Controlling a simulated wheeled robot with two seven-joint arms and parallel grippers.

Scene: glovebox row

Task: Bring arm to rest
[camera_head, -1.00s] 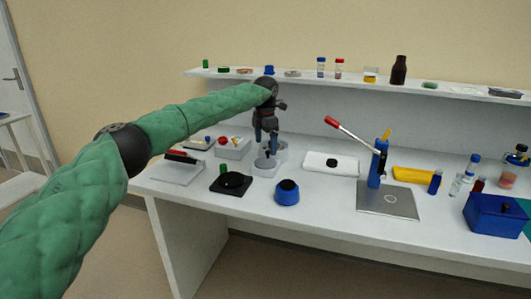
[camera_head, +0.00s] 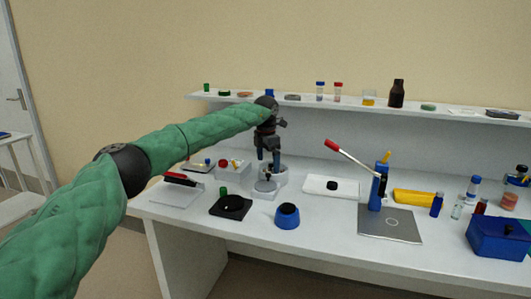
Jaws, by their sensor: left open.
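My left arm comes in from the left in a green quilted sleeve and reaches over the white bench (camera_head: 330,233). My left gripper (camera_head: 269,168) points down, open, with its fingertips at a small round metal-topped piece on a light grey block (camera_head: 268,187). I cannot tell whether the fingers touch that piece. Nothing is clearly held between the fingers. My right gripper is not in view.
Close by stand a black square device (camera_head: 230,207), a blue round pot (camera_head: 287,216) and a lever press (camera_head: 380,185) with a red-tipped handle. A shelf (camera_head: 440,112) with jars and bottles runs behind. A blue box (camera_head: 497,238) stands at right.

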